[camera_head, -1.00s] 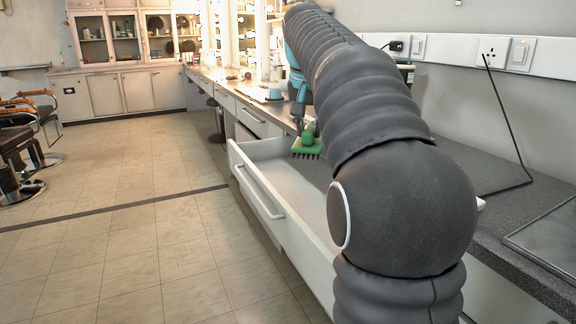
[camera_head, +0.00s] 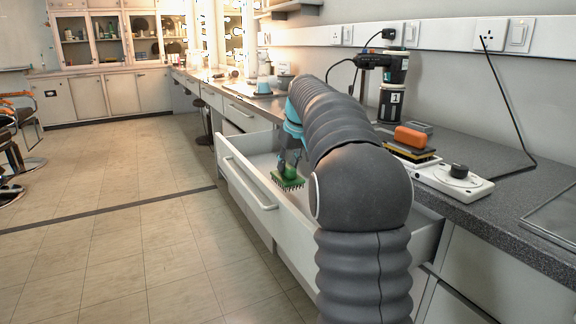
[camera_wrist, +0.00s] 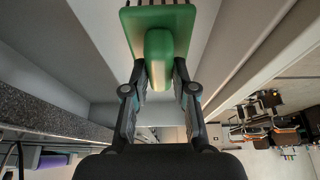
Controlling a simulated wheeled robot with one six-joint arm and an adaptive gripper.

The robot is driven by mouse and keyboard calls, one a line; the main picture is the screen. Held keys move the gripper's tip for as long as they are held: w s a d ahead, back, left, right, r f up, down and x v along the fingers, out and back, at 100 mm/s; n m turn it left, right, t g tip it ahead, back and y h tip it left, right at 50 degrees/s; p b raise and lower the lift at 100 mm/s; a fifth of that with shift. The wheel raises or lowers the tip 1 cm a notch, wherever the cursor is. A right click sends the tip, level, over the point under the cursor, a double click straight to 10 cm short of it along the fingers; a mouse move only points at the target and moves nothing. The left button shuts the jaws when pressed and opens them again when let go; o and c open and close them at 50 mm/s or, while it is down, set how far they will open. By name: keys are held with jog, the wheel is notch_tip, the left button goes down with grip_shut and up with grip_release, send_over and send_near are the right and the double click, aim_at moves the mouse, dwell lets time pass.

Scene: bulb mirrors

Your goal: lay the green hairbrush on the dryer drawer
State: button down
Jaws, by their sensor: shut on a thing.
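The green hairbrush (camera_head: 288,180) hangs bristles-down between my fingers, inside the outline of the open white drawer (camera_head: 262,158). In the wrist view the brush (camera_wrist: 158,50) fills the top middle, its raised green part pinched between both dark fingers. My gripper (camera_head: 287,164) is shut on it; it also shows in the wrist view (camera_wrist: 158,84). Whether the bristles touch the drawer floor I cannot tell. My arm hides part of the drawer's right side. A black hair dryer (camera_head: 384,66) rests in a holder on the counter above the drawer.
The grey counter (camera_head: 464,142) runs along the right. On it are an orange block (camera_head: 411,137) on a dark stack and a white device with a black knob (camera_head: 455,178). A black cable loops at the wall.

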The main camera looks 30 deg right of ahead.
aim_at(288, 178)
jog(key=shift+s+f, duration=0.1)
jog(key=shift+s, duration=0.05)
jog(key=shift+f+b, duration=0.8)
jog(key=shift+f, duration=0.75)
jog(key=shift+f+b, duration=0.3)
jog(key=shift+f, duration=0.25)
jog(key=shift+c, duration=2.3)
grip_release()
